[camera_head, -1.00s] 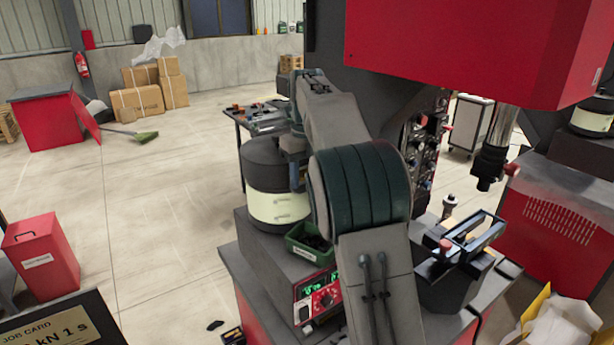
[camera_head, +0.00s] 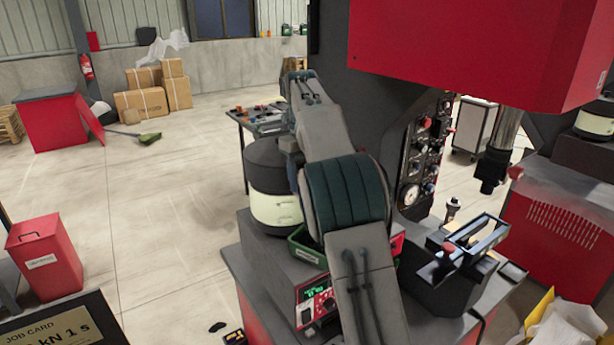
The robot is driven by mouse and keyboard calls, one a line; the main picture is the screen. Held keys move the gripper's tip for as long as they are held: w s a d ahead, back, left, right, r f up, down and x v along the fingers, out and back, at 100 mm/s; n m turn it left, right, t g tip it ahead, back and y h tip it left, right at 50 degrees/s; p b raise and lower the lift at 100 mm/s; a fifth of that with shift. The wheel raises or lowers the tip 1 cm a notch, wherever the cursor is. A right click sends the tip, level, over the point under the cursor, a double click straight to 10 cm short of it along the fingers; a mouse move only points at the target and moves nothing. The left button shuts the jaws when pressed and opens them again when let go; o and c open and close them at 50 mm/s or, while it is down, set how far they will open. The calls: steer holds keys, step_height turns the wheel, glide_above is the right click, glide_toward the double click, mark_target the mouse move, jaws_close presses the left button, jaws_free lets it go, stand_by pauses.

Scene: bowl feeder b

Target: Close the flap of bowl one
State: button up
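A round bowl feeder (camera_head: 275,208) with a dark upper part and a cream band stands on a grey control box left of my arm. I cannot read a number on it, and its flap cannot be made out. My arm reaches over the bowl's right side, and its wrist hangs down close to the bowl's right edge. My gripper (camera_head: 294,178) is mostly hidden behind my own arm. Its fingers do not show clearly, and I cannot tell whether it touches the bowl.
A green bin (camera_head: 306,251) sits in front of the bowl, partly behind my arm. A red press head (camera_head: 470,50) hangs at the right, above a black fixture (camera_head: 462,260). Another bowl (camera_head: 593,122) stands far right. The floor at left is largely open.

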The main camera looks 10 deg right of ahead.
stand_by(0.3)
steer(key=shift+w+r, duration=0.1)
steer(key=shift+r, duration=0.55)
steer(key=r, duration=0.3)
steer(key=shift+s+d+r, duration=0.1)
steer(key=shift+s+d, duration=0.15)
steer(key=shift+d, duration=0.15)
steer(key=s+d+r, duration=0.5)
steer(key=d+r, duration=0.1)
steer(key=d, duration=0.3)
steer(key=shift+s+d+r+b, duration=0.15)
steer(key=shift+r+b, duration=0.05)
steer(key=shift+b, duration=0.2)
steer(key=shift+s, duration=0.1)
